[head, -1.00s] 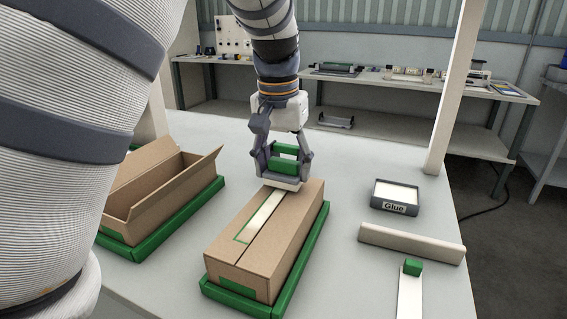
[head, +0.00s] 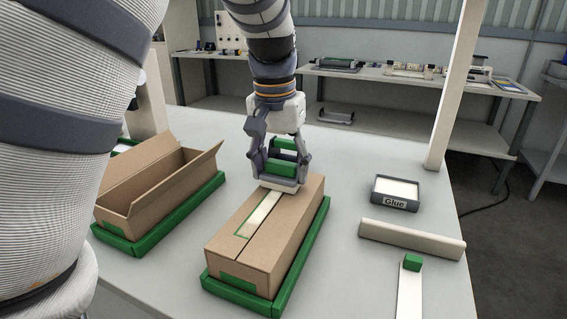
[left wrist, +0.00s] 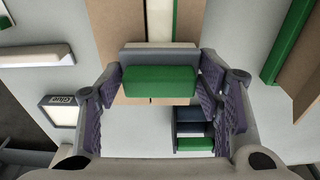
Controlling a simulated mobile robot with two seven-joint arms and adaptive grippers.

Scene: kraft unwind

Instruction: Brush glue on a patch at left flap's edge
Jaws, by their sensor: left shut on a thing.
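A closed cardboard box (head: 285,232) stands in the middle of the table, its two top flaps meeting at a lengthwise seam. A white strip (head: 262,212) with a green outline runs along the left flap beside the seam; it also shows in the left wrist view (left wrist: 158,20). My left gripper (head: 283,162) is shut on a brush with a green handle (left wrist: 158,80). The brush's pale lower edge is at the far end of the box top, over the strip's far end. I cannot tell whether it touches. My right gripper is not in view.
A dark glue tray (head: 395,205) with white contents stands right of the box. A pale bar (head: 411,240) and a white strip with a green block (head: 412,263) lie nearer. An open box (head: 160,190) on a green tray is at left. A white post rises at right.

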